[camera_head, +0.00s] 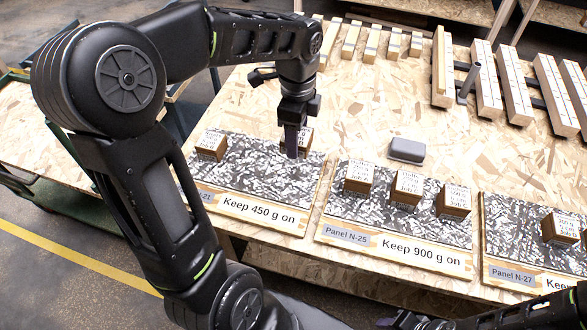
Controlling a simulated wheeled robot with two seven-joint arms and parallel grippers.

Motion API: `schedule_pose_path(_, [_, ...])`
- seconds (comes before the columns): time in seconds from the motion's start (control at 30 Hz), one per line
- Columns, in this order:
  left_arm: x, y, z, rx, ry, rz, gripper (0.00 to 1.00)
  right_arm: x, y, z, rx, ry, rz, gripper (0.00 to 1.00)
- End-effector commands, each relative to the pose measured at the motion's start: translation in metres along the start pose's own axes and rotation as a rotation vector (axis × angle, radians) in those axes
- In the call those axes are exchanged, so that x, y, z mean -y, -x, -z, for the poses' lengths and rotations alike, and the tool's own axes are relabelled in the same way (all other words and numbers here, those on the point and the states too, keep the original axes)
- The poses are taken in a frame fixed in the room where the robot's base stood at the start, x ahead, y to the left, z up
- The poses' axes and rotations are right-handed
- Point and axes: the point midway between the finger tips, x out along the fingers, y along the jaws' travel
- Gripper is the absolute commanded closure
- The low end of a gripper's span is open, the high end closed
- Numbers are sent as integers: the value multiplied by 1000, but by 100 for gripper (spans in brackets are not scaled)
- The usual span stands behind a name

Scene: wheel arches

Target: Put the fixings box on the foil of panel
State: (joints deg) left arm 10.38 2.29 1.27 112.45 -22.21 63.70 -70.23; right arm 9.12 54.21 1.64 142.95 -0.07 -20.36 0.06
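Several small brown fixings boxes with white printed tops stand on foil-covered panels. On the left panel (250,165), labelled "Keep 450 g on", one box (211,145) stands at the left and another box (305,141) at the back right. My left gripper (291,150) points down at that second box and partly hides it; whether its fingers hold the box is not clear. The middle panel (340,207), "Panel N-25", "Keep 900 g on", carries three boxes (359,177) (406,188) (453,201). My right gripper (418,323) is low at the bottom edge, partly cut off.
Panel N-27 (510,235) at the right has boxes (561,228) on its foil. A grey rounded block (407,150) lies on the chipboard table (345,110) behind the middle panel. Wooden bars (486,85) lie at the back right. Bare table lies between bars and panels.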

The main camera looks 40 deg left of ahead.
Motion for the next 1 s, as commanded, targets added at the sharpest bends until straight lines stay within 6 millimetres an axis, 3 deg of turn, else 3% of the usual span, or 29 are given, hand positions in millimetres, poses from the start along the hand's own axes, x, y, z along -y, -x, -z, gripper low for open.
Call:
schedule_pose_path(0.4, [0,-59,0,1,0,-2,90,1,2,0,1,1,1,64])
schedule_pose_path(0.77, [0,-64,0,1,0,-2,90,1,2,0,1,1,1,64])
schedule_pose_path(1.0, [-1,-95,0,1,1,-4,90,2,3,0,1,1,1,64])
